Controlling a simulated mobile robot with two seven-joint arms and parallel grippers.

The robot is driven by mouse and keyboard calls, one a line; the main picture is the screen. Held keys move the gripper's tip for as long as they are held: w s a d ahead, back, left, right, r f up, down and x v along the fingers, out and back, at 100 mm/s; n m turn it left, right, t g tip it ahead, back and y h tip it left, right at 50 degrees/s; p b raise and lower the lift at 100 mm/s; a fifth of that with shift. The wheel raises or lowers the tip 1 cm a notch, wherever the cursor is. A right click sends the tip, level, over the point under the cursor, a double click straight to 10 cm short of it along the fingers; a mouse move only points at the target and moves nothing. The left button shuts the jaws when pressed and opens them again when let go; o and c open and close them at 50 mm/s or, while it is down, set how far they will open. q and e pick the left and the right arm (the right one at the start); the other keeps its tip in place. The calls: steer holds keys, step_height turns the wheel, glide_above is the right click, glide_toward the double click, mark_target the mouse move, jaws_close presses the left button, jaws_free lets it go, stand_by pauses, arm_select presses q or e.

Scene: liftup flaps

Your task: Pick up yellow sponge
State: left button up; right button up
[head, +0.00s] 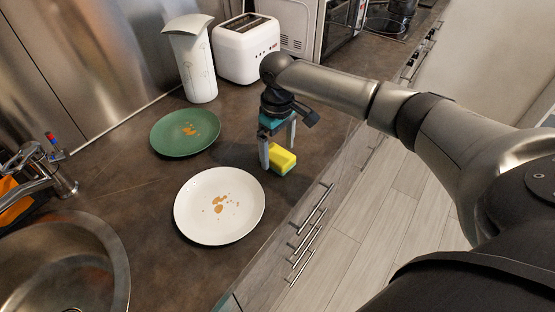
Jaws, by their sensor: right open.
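The yellow sponge (284,161) lies on the dark countertop near its front edge, right of the white plate and green plate. It looks like a small block with a bright yellow top. My right gripper (279,157) points down at the sponge, with its two fingers apart. One finger is at the sponge's left side and the other is at its far side in the picture; part of the sponge's left end is hidden behind the near finger. I cannot tell whether either finger touches it. My left gripper is not in view.
A white plate (240,229) and a green plate (165,141), both with brown crumbs, lie on the countertop (135,208). A white pitcher (197,75), a toaster (236,66) and a microwave stand behind. A sink with a tap is at the left. Drawer handles line the counter's front.

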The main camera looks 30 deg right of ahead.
step_height(320, 180, down, 2)
steer(key=c, duration=1.4)
